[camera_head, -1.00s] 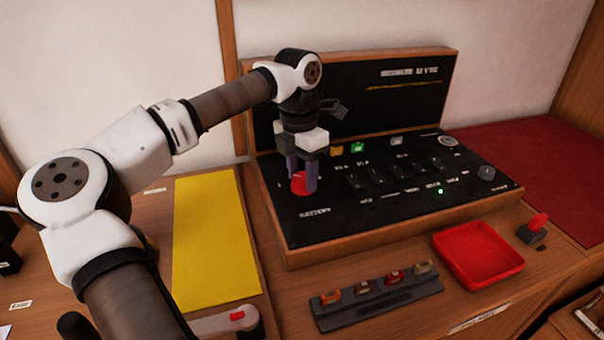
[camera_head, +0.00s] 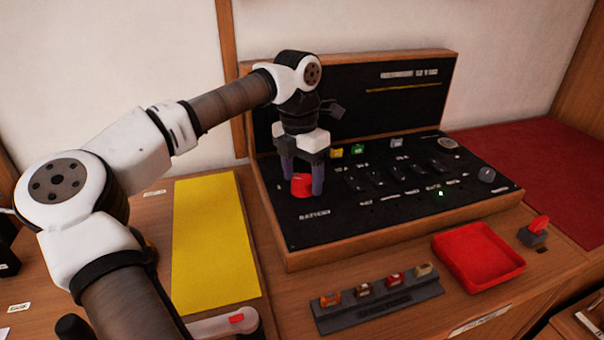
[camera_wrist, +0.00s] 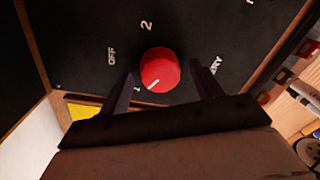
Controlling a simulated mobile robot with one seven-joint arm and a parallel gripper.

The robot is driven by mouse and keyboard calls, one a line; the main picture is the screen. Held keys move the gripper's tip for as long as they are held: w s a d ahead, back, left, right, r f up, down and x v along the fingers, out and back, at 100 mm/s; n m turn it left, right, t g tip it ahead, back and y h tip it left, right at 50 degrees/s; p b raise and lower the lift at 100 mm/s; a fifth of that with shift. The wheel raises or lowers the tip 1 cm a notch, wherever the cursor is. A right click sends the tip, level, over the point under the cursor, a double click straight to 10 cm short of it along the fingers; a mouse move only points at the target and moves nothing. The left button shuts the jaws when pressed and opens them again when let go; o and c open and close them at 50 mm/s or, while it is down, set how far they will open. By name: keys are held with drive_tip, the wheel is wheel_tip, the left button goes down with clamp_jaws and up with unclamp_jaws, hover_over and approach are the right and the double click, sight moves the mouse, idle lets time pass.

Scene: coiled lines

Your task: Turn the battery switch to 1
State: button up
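The battery switch is a round red knob (camera_head: 301,186) at the left end of the black panel (camera_head: 345,215). In the wrist view the red knob (camera_wrist: 160,68) has a white pointer mark on its lower edge, directed down and slightly left, near the partly hidden "1" label (camera_wrist: 137,90). "OFF" is to its left and "2" above it. My gripper (camera_head: 303,183) is over the knob, pointing down, with one finger on each side. In the wrist view my gripper (camera_wrist: 164,88) is open, with gaps between both fingers and the knob.
Other switches and a green light (camera_head: 440,193) are farther right on the panel. The raised lid (camera_head: 350,95) stands behind. A yellow mat (camera_head: 215,240) is left.

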sight(299, 177)
drive_tip(key=shift+r, duration=0.1)
wheel_tip(299, 177, up, 14)
drive_tip(key=shift+w+a+f, duration=0.2)
drive_tip(key=shift+w+a, duration=0.05)
drive_tip(key=shift+a, duration=0.05)
idle(0.5)
